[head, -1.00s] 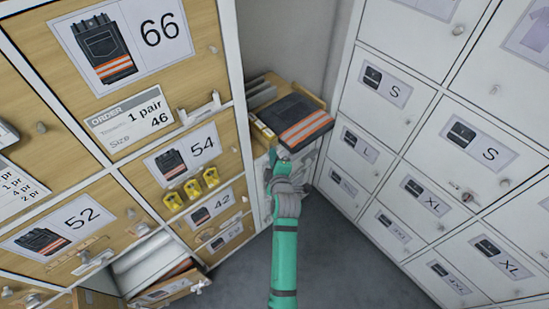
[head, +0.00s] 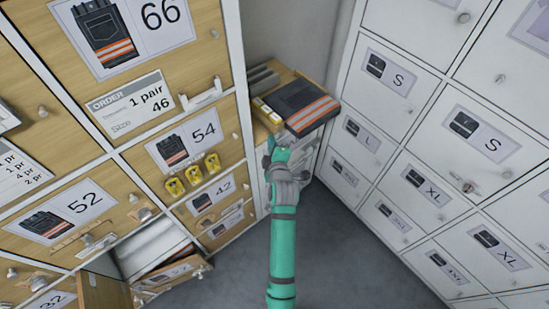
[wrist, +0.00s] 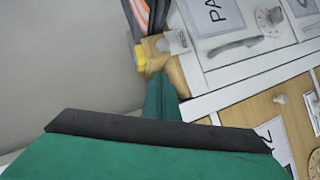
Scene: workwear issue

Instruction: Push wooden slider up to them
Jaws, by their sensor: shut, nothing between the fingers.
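The folded dark trousers with orange and pale stripes (head: 300,105) lie on a wooden-topped unit in the corner; part of them shows at the top of the wrist view (wrist: 145,14). A wooden piece, which looks like the slider (wrist: 172,72), lies at my fingertips in the wrist view, beside a yellow part (wrist: 140,58). In the head view my gripper mostly hides it. My gripper (head: 271,150) is shut and empty, at the near left of the trousers. I cannot tell whether it touches the wood.
A wooden drawer cabinet (head: 190,105) stands close on the left, with yellow clips (head: 193,175) and a low open drawer (head: 170,272). White lockers (head: 400,110) stand on the right. Grey floor (head: 335,250) between them is clear.

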